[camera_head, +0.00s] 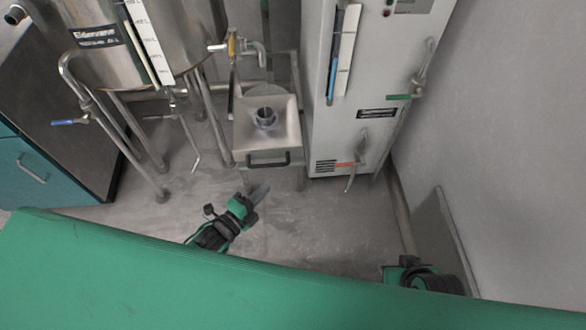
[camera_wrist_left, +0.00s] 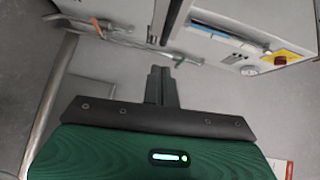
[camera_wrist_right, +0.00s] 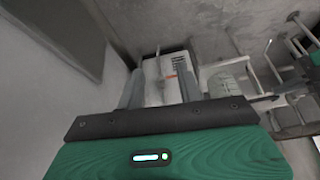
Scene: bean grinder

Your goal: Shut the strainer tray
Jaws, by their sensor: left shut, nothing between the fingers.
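The strainer tray (camera_head: 247,157) is a pale metal box front with a dark bar handle, below a metal top with a round funnel (camera_head: 265,117). It sits between the steel tank and the grey cabinet. I cannot tell how far the tray is pulled out. My left gripper (camera_head: 262,190) is just in front of and below the tray's handle, apart from it in the picture. Its fingers are together and empty, as the left wrist view (camera_wrist_left: 160,85) also shows. My right gripper is low at the right in the head view, its fingers not clear there; the right wrist view (camera_wrist_right: 158,88) shows them apart and empty.
A steel tank (camera_head: 100,65) on thin legs, with valves, stands left of the tray. A tall grey cabinet (camera_head: 345,125) with levers stands close on its right. A teal cabinet (camera_head: 30,165) is far left, a wall (camera_head: 500,130) right. The floor (camera_head: 320,225) before the tray is clear.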

